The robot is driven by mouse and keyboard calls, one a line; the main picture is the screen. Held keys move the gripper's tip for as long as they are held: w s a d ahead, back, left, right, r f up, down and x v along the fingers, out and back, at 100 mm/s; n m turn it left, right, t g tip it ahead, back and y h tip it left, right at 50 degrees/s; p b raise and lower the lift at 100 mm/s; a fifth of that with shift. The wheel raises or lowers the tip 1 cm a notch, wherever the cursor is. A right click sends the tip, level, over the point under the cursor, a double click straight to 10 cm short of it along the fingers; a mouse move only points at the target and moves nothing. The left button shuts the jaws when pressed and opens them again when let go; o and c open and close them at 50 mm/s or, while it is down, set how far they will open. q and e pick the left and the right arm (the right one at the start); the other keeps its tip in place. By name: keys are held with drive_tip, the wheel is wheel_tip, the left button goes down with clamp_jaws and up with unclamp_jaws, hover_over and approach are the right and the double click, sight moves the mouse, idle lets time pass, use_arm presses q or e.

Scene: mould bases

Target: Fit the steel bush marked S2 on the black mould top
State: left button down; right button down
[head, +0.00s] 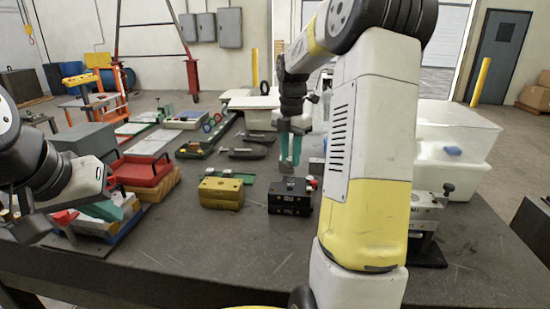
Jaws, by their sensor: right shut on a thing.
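The black mould (290,203) stands on the dark table in front of my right arm. Its top has a grey patch and small red and green parts at its right edge. My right gripper (288,163) points down just above and behind this top. Its teal fingers are shut on a small grey piece, apparently a steel bush, mostly hidden between the fingertips; no marking is readable. Whether the piece touches the mould cannot be told. My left gripper (122,208) is at the far left, over red, white and blue items, its teal finger partly visible; its opening is unclear.
A yellow mould block (221,193) stands left of the black mould, with a green tray (232,175) behind it. Clear plastic bins (455,140) stand at right. The table front (220,255) is clear.

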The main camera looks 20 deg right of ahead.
sight(290, 168)
drive_tip(key=shift+s+f, duration=0.1)
drive_tip(key=shift+f, duration=2.95)
drive_tip(key=shift+f, duration=1.25)
drive_tip(key=c, duration=1.1)
unclamp_jaws()
drive_tip(key=shift+o, duration=0.2)
drive_tip(key=shift+r, duration=0.1)
